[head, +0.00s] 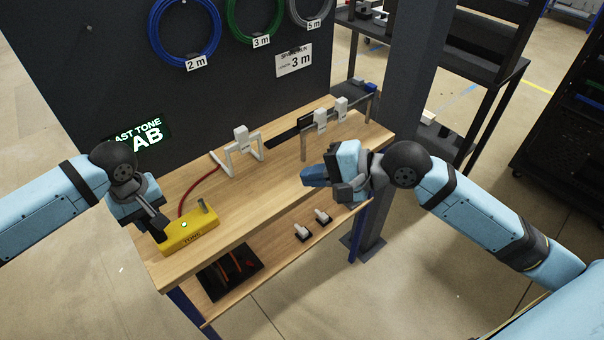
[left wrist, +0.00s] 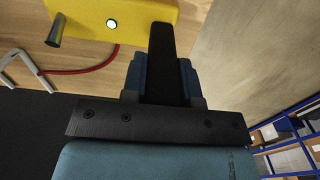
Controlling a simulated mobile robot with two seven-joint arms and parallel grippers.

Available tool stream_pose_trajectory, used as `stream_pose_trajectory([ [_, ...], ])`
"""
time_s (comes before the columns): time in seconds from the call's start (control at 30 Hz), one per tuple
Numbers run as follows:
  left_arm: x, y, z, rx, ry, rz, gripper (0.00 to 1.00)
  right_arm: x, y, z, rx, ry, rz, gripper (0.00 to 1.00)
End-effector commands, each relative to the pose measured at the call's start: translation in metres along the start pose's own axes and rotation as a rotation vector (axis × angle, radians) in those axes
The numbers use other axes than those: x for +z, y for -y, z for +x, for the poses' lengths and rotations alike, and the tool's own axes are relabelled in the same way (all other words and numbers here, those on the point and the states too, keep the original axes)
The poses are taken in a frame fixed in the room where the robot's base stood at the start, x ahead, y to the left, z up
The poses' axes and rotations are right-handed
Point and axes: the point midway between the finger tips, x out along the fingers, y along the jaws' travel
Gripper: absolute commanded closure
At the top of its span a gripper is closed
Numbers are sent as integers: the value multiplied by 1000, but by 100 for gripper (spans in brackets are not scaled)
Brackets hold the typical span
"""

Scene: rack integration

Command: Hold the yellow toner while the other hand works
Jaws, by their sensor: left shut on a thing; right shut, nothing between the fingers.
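The yellow toner (head: 190,232) is a flat yellow box with a small lit green button and a grey metal post, at the left front of the wooden bench. A red cable runs back from it. My left gripper (head: 158,229) is shut on its left end; the toner seems to rest on the bench. In the left wrist view the toner (left wrist: 95,17) shows at the top beyond the dark finger, and the grip contact is hidden. My right gripper (head: 318,178) is shut and empty above the right front bench edge.
Blue, green and grey cable coils hang on the dark panel (head: 115,60). A lower shelf (head: 270,250) holds a black tray (head: 229,273) and two small white connectors (head: 303,232).

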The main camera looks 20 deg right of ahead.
Motion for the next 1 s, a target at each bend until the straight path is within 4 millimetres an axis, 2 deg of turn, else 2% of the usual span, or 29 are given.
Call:
stream_pose_trajectory([
  [0.03,0,1,2,-2,1,0,66,0,0,0,0,0,0,100],
  [0.13,0,0,2,-2,1,0,43,0,0,0,0,0,0,100],
  [0.47,0,0,-3,1,0,0,43,0,0,0,0,0,0,100],
  [0.63,0,0,-25,2,-1,0,43,0,0,0,0,0,0,100],
  [1.0,-1,0,-100,1,-1,0,43,0,0,0,0,0,0,100],
])
